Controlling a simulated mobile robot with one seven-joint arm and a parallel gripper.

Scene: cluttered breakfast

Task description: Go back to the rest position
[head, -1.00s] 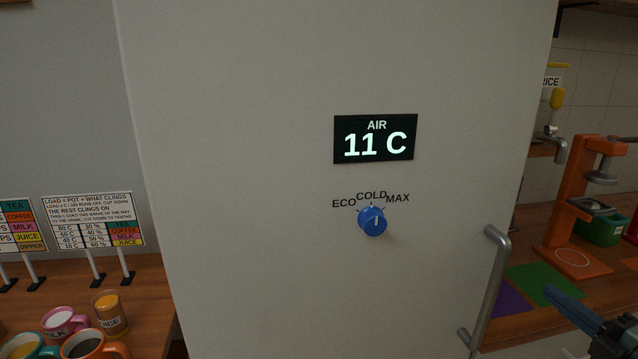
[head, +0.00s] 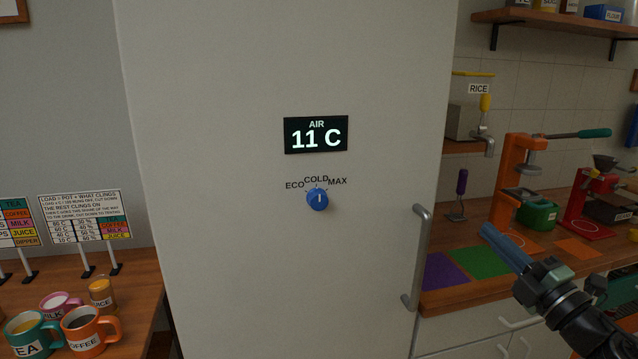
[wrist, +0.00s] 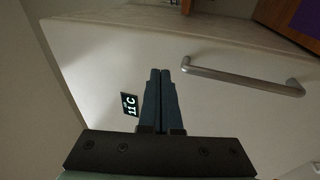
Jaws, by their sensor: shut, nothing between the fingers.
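My gripper (head: 506,247) is at the lower right in the head view, in front of the counter and to the right of the fridge handle. Its two blue fingers lie together and hold nothing. In the wrist view the closed fingers (wrist: 160,98) point toward the pale fridge door, with the metal handle (wrist: 243,80) to their right. They look apart from the handle.
The tall fridge (head: 230,270) has a display reading 11 C (head: 316,135) and a blue knob (head: 317,199). A counter (head: 480,293) with an orange press (head: 515,180) stands at the right. Mugs (head: 90,332) stand on a table at the left.

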